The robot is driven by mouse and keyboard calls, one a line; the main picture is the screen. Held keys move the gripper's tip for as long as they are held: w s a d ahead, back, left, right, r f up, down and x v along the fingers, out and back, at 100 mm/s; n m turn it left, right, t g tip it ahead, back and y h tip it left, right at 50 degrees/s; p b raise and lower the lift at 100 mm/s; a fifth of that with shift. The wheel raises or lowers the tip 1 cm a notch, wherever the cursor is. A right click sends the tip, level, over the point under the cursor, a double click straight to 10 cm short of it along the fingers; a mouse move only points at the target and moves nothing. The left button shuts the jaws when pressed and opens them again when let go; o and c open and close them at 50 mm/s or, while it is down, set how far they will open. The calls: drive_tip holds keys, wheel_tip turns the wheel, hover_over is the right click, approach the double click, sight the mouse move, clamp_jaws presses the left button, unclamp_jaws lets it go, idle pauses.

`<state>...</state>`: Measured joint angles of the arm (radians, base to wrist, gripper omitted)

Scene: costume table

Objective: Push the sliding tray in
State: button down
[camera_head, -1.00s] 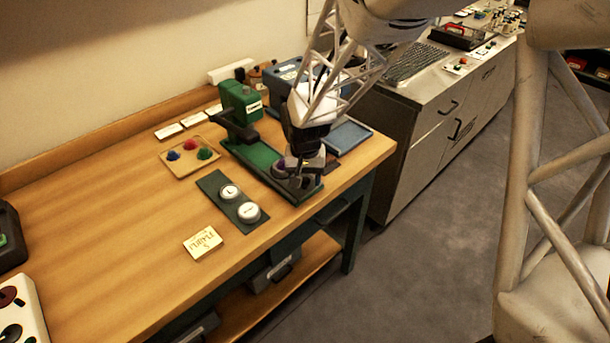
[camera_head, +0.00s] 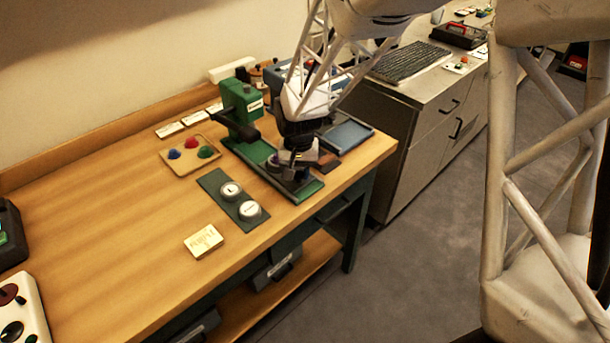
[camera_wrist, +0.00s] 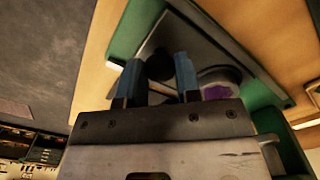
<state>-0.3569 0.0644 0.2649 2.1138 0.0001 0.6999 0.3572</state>
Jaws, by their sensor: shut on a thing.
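The green press (camera_head: 240,105) stands on the wooden table, with its long green base (camera_head: 252,150) reaching toward the front edge. The sliding tray, a dark grey plate in the wrist view (camera_wrist: 205,45), lies in the green base. A round metal cup with something purple (camera_wrist: 217,90) sits on it. My gripper (camera_head: 296,172) is down at the front end of the base. In the wrist view its two blue fingers (camera_wrist: 160,76) stand either side of a dark round knob (camera_wrist: 159,65), shut on it. The exact contact is partly hidden by the gripper.
A dark mat (camera_head: 215,182) with two white round pieces lies left of the base. A wooden tray (camera_head: 173,165) of coloured pieces, a cream card (camera_head: 203,241) and a blue tray (camera_head: 347,136) are nearby. The table's front left is largely clear.

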sight(273, 156)
drive_tip(key=w+a, duration=0.8)
drive_tip(key=c, duration=0.9)
unclamp_jaws()
drive_tip(key=shift+a, duration=0.1)
drive_tip(key=shift+o, duration=0.5)
drive_tip(key=shift+s+d, duration=0.1)
drive_tip(key=shift+d, duration=0.15)
drive_tip(key=s+d, duration=0.9)
drive_tip(key=shift+s+d, duration=0.4)
wheel_tip(273, 156, up, 8)
drive_tip(key=s+d+r+t, duration=0.1)
drive_tip(key=s+d+r, duration=0.6)
drive_tip(key=s+d, duration=0.1)
drive_tip(key=shift+s+d+r, duration=0.25)
drive_tip(key=shift+s+d, duration=0.1)
drive_tip(key=shift+d, duration=0.5)
